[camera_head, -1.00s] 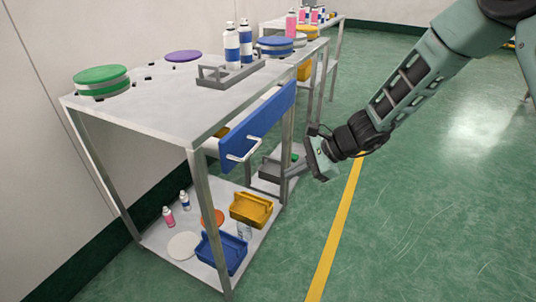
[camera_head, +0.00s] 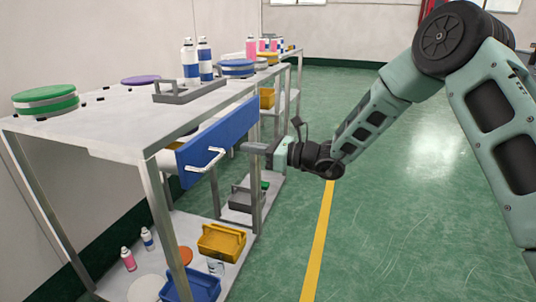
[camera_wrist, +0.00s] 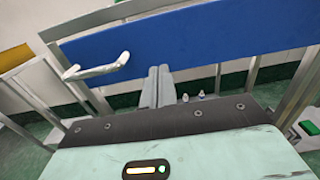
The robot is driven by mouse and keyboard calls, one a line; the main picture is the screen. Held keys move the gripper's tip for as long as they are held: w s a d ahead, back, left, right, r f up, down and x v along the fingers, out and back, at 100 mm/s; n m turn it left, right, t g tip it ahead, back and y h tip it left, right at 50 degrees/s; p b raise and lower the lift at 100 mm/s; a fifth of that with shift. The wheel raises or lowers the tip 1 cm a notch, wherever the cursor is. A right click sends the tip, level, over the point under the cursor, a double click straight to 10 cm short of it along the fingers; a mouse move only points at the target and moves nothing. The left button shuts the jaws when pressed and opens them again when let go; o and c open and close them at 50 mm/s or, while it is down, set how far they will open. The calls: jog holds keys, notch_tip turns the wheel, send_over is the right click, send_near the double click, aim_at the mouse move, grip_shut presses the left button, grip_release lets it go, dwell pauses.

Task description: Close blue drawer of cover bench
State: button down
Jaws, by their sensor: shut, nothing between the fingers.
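The blue drawer (camera_head: 222,138) of the bench (camera_head: 110,125) is pulled partly out, with a gap between its front and the bench top. Its pale bar handle (camera_head: 205,160) is on the drawer front, left of my gripper in the head view. My gripper (camera_head: 248,148) is shut and empty, its fingers pointing at the drawer front near the right end. In the wrist view the shut fingers (camera_wrist: 158,85) reach the lower edge of the blue front (camera_wrist: 200,35), and the handle (camera_wrist: 98,68) is to the left. I cannot tell whether the fingertips touch the drawer.
On the bench top are a green-lidded round container (camera_head: 45,100), a purple disc (camera_head: 141,80) and a grey tray (camera_head: 190,91) by blue-banded cans (camera_head: 198,60). The lower shelf holds a yellow bin (camera_head: 221,243) and a blue bin (camera_head: 190,286). Floor to the right is clear.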

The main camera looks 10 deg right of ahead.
aim_at(221, 143)
jog(key=shift+b+x, duration=0.5)
jog(key=shift+x, duration=2.55)
jog(key=shift+a, duration=0.1)
jog(key=x, duration=0.3)
jog(key=shift+w+a, duration=0.2)
jog(key=shift+a, duration=0.1)
jog(key=shift+w+a+r, duration=0.1)
jog(key=shift+a+r, duration=0.05)
jog(key=shift+a, duration=0.05)
